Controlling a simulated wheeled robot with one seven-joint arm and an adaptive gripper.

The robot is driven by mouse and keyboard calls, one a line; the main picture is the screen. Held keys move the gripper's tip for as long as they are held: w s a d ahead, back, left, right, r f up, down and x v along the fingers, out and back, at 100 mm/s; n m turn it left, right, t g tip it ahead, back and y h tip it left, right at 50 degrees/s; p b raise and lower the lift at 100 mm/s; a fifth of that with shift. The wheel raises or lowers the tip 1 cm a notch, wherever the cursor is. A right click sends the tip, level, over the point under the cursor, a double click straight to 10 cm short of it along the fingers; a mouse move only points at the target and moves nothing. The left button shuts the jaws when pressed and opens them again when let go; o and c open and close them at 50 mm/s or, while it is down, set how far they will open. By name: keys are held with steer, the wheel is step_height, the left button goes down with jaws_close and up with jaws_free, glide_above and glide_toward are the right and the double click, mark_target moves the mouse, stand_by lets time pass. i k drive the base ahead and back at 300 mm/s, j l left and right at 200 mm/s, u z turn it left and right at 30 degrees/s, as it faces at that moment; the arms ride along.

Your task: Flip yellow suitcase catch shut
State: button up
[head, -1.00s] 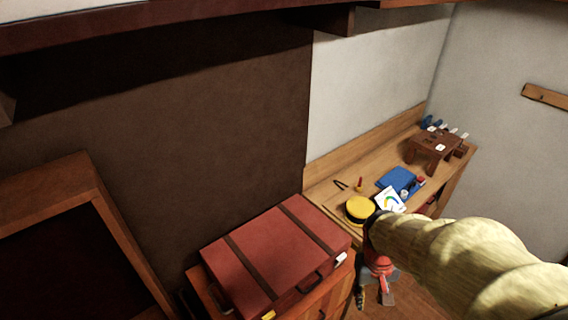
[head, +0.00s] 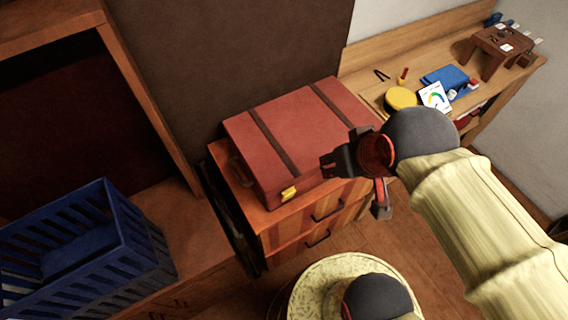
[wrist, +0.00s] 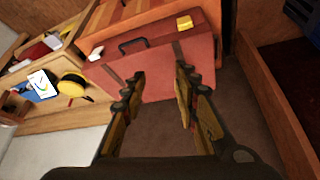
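A red suitcase (head: 300,135) with dark straps lies closed on a wooden drawer cabinet. Its yellow catch (head: 289,193) is on the front face near the left corner; it also shows in the wrist view (wrist: 184,22). I cannot tell the catch's exact position. My gripper (head: 352,184) is in front of and above the suitcase's right part, apart from the catch. In the wrist view my gripper (wrist: 158,80) has its two fingers spread with nothing between them, and the suitcase lies beyond the fingertips.
A blue slatted crate (head: 85,245) stands at lower left. A desk at the upper right holds a yellow round object (head: 400,98), a blue cloth-like item (head: 444,78) and a small brown stand (head: 495,50). The cabinet's drawer handles (head: 318,238) stick out below the suitcase.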

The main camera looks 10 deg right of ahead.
mark_target(288, 196)
steer(key=k+j, duration=0.25)
steer(key=j, duration=0.15)
steer(key=k+j, duration=0.25)
steer(key=j, duration=0.2)
steer(key=k+j, duration=0.2)
steer(key=j, duration=0.2)
steer(key=z, duration=0.05)
